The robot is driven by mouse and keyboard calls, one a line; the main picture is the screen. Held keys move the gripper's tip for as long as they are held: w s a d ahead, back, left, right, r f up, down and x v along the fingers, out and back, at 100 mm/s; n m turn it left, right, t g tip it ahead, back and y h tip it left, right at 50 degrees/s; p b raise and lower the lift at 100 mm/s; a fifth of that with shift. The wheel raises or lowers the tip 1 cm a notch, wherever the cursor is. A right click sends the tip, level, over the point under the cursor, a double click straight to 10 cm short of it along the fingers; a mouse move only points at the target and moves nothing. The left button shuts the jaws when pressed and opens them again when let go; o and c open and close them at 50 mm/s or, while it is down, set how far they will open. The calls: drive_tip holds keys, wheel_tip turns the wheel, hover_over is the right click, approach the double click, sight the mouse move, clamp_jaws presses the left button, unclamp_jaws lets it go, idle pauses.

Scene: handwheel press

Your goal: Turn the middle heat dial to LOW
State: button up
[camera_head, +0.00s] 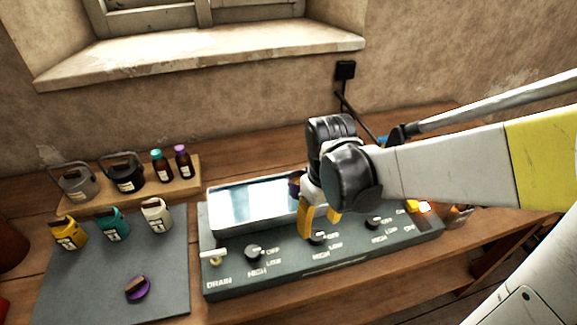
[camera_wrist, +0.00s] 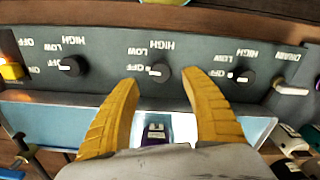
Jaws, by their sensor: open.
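The middle heat dial (camera_wrist: 158,72) is a dark round knob on the grey control panel (camera_wrist: 110,100), between two similar dials. Its white mark points toward the OFF label in the wrist view; LOW and HIGH are printed further round. In the head view the middle dial (camera_head: 318,239) is partly covered by my gripper (camera_head: 322,220). My gripper's yellow fingers are open, and in the wrist view the gripper (camera_wrist: 160,80) has one fingertip on each side of the dial, with nothing held. I cannot tell whether either finger touches it.
The left dial (camera_head: 254,252), right dial (camera_head: 373,222) and drain lever (camera_head: 213,257) flank it. An orange switch (camera_head: 412,206) is at the panel's right end. Behind the dials is a metal basin (camera_head: 250,207). Small cans and bottles stand left on a mat (camera_head: 85,280) and shelf.

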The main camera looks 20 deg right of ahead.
sight(317, 236)
wheel_tip(317, 236, down, 6)
drive_tip(key=shift+b, duration=1.1)
drive_tip(key=c, duration=1.2)
